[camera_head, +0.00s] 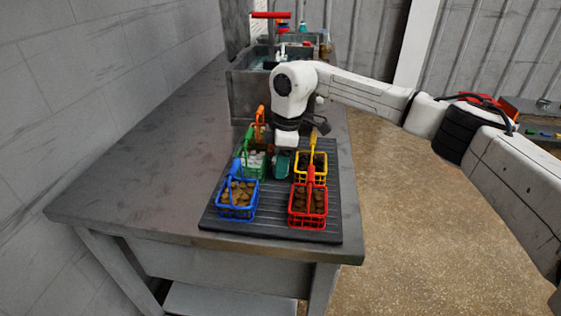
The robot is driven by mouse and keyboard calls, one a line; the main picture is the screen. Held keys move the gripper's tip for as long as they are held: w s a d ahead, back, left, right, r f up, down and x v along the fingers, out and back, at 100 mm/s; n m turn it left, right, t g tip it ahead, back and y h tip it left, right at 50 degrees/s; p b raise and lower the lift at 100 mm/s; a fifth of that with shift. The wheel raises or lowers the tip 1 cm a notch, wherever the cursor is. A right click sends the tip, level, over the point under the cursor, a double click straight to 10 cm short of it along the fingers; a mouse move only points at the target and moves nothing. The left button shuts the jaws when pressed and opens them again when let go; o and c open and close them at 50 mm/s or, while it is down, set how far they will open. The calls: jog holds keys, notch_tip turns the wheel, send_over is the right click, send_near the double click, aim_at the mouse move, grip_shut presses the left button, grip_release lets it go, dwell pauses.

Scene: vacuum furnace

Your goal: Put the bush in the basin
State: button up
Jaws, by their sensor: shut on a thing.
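My gripper (284,150) points down over the dark ribbed mat, between the left and right baskets. It is shut on a small teal piece (281,165), which shows just below it. The piece is small and partly covered by the gripper, so I cannot tell whether it is the bush, or whether it touches the mat. A grey sink-like basin (245,96) stands at the far end of the counter, behind my arm. Its inside is partly hidden by the arm.
On the mat (270,222) stand blue (237,210), red (308,219), yellow (311,181) and green (252,174) baskets holding small pieces. An orange handle (260,115) rises behind. A red-topped tap (271,15) stands by the basin. The counter's left side (150,180) is clear.

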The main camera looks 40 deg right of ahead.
jog(key=shift+f, duration=0.15)
jog(key=o, duration=1.3)
